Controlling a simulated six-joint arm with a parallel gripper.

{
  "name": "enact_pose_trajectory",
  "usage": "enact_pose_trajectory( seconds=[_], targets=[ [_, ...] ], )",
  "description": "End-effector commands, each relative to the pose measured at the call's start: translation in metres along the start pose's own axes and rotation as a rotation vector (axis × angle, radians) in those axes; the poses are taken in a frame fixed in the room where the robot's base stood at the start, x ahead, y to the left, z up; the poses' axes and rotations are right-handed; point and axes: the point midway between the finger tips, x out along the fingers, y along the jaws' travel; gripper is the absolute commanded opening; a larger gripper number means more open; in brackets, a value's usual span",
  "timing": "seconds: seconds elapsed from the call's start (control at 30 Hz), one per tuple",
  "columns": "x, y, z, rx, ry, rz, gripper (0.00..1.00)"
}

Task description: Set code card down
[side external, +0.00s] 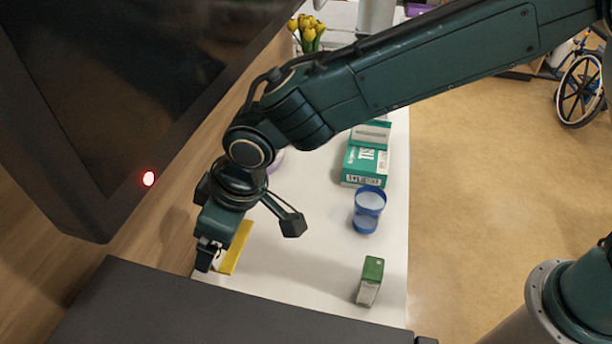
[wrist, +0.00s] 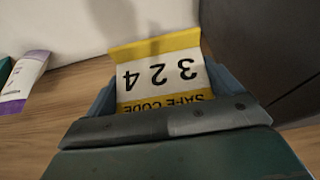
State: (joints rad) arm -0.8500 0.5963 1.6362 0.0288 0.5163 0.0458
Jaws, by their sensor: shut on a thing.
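The code card (wrist: 160,73) is yellow and white, with "324" and "SAFE CODE" upside down in the wrist view. My gripper (wrist: 165,108) is shut on its lower part there. In the side view the card's yellow face (side external: 237,247) shows beside my gripper (side external: 207,262), at the left end of the white table (side external: 300,260). The card looks tilted. I cannot tell whether its lower edge touches the table.
A green and white box (side external: 370,281), a blue cup (side external: 369,207) and a green tissue box (side external: 365,165) stand along the table's right side. A dark screen (side external: 110,90) hangs at the left, close to my arm. A dark panel edge (side external: 220,315) crosses the front. The table's middle is clear.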

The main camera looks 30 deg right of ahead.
Motion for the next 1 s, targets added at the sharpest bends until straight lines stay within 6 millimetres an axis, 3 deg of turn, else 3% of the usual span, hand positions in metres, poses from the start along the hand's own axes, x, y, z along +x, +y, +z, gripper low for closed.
enact_pose_trajectory(
  seconds=[0.7, 1.0],
  targets=[
    [0.118, 0.0, 0.05, 0.0, -0.004, 0.0, 0.69],
    [0.136, 0.0, 0.056, 0.0, 0.0, 0.0, 0.69]
  ],
)
